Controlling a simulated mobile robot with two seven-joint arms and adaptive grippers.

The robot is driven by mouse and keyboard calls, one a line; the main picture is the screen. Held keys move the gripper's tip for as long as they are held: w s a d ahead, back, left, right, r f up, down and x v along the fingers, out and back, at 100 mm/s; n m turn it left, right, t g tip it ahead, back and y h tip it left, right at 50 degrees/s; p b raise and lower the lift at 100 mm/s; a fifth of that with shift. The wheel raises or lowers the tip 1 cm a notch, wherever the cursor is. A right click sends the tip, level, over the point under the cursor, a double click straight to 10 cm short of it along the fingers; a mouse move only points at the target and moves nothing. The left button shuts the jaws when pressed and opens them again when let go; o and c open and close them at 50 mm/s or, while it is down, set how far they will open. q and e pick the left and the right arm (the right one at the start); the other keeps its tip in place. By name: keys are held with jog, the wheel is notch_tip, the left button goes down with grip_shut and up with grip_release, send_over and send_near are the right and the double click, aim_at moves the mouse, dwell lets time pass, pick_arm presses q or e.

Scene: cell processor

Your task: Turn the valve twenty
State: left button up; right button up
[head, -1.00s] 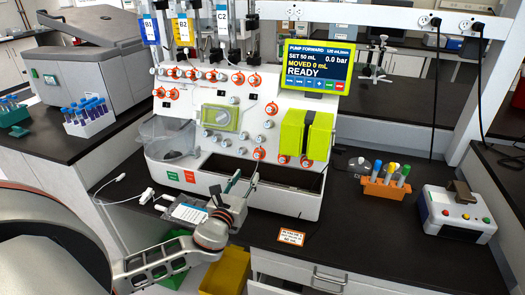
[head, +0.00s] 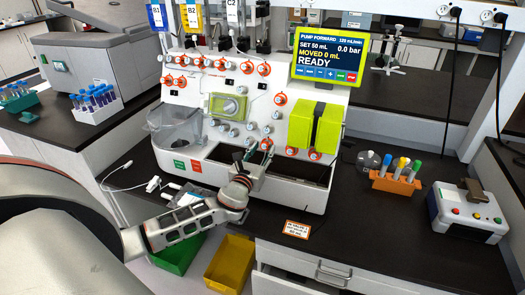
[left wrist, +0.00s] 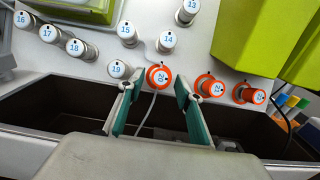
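The valve that appears to be numbered 20 is a white knob with an orange ring (left wrist: 158,77), low on the white front panel. It shows in the left wrist view just beyond the fingertips. In the head view an orange-ringed knob (head: 267,145) shows right by the gripper tips. My left gripper (left wrist: 155,92) is open and empty, its green-padded fingers pointing at the panel on either side of the valve, seemingly short of it. It also shows in the head view (head: 254,158). Whether a finger touches the knob cannot be told. My right gripper is not in view.
White knob 19 (left wrist: 119,68) sits close beside the left finger. Two orange-ringed knobs (left wrist: 208,86) are to the right. A dark open trough (left wrist: 60,105) lies below. The pump screen (head: 330,60) reads READY. An orange tube rack (head: 396,184) stands right.

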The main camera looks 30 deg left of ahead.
pick_arm(q)
grip_shut()
